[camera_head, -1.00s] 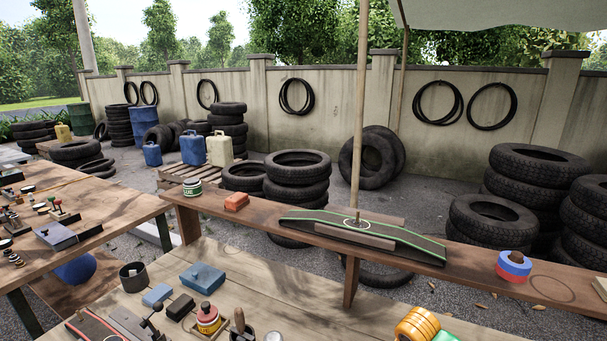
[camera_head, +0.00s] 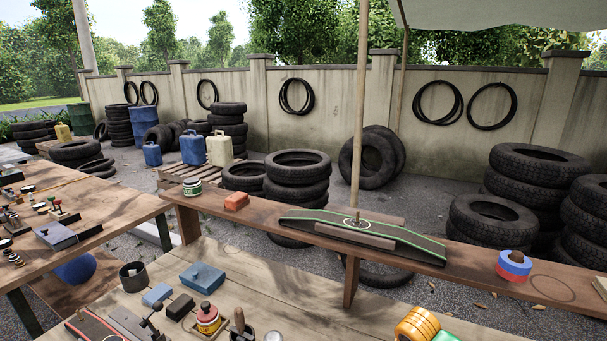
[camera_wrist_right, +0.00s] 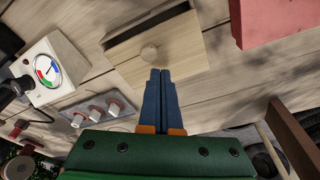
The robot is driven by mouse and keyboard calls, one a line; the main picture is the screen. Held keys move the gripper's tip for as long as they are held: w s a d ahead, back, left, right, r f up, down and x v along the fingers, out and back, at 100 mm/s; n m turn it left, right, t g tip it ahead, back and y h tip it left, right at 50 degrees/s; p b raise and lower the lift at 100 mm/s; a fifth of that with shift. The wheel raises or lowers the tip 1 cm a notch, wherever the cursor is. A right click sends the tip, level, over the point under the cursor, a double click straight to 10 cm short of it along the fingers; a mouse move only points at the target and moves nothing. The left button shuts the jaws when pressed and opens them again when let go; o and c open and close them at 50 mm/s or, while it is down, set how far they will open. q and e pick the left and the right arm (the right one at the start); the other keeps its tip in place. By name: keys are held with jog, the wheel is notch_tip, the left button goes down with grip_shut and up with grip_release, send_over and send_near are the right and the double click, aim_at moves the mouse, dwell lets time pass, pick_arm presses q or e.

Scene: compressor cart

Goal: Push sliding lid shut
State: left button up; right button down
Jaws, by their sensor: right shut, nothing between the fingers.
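In the right wrist view, a pale wooden box with a flat sliding lid (camera_wrist_right: 178,46) lies on the plank table. A dark gap (camera_wrist_right: 146,24) shows along the lid's far edge, so part of the box looks uncovered. My right gripper (camera_wrist_right: 160,72) has its blue fingers shut together and empty. The box is not clearly seen in the head view. My left gripper is in neither view.
A red block (camera_wrist_right: 275,18) lies to the right. Bare planks lie between. The head view shows a cluttered bench (camera_head: 300,295) and stacked tyres.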

jog(key=shift+s+f+b, duration=0.1)
jog(key=shift+f+b, duration=0.8)
jog(key=shift+s+a+r, duration=0.15)
jog(key=shift+s, duration=0.25)
jog(key=shift+s+a+p, duration=0.15)
jog(key=shift+s+p, duration=0.1)
jog(key=shift+p, duration=0.2)
jog(key=shift+w+f+b, duration=0.15)
jog(key=shift+f+b, duration=0.05)
jog(key=shift+b, duration=0.25)
jog(key=shift+w+d+b, duration=0.25)
jog(key=shift+w+b, duration=0.1)
jog(key=shift+b, duration=0.1)
jog(key=shift+r+p, duration=0.35)
jog(key=shift+r, duration=0.05)
jog(key=r+p, duration=0.1)
jog(key=w+r+p, duration=0.1)
jog(key=shift+d+r, duration=0.2)
jog(key=shift+r, duration=0.1)
notch_tip(320, 180, up, 4)
jog(key=p, duration=0.2)
jog(key=shift+s+a+p, duration=0.1)
jog(key=shift+s+p, duration=0.05)
jog(key=shift+p, duration=0.25)
jog(key=shift+f, duration=0.2)
